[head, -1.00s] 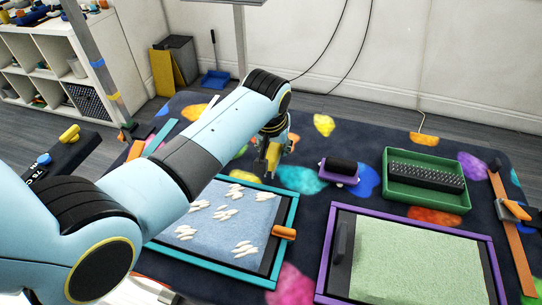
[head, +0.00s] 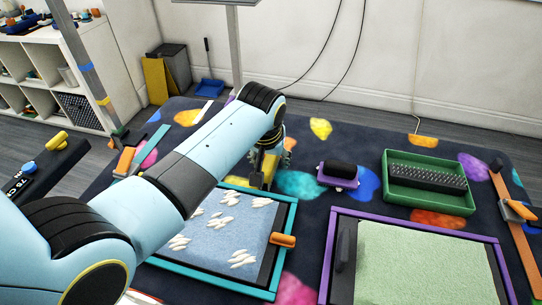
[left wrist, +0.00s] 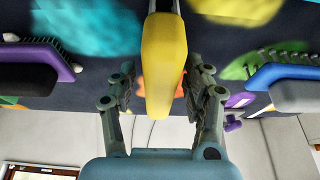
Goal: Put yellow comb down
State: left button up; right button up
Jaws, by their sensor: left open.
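The yellow comb (left wrist: 165,65) shows in the left wrist view as a long yellow handle lying lengthwise between my fingers. My left gripper (left wrist: 160,82) is open, with one finger on each side of the handle and a visible gap to both. In the head view my left gripper (head: 262,168) is low over the dark patterned mat, just behind the teal-framed blue pad. A bit of yellow shows at its fingers there; the rest of the comb is hidden by the gripper and arm. I cannot tell whether the comb touches the mat. My right gripper is not in view.
The teal-framed blue pad (head: 236,252) with white tufts lies in front. A purple brush (head: 338,176) is to the right, then a green tray (head: 431,203) holding a dark bristled block. A purple-framed green pad (head: 415,262) is front right. Mat between gripper and purple brush is clear.

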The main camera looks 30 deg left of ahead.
pick_arm(q)
jog(key=p+v, duration=0.2)
jog(key=v, duration=0.9)
jog(key=shift+r, duration=0.15)
jog(key=shift+s+r, duration=0.2)
jog(key=shift+r, duration=0.2)
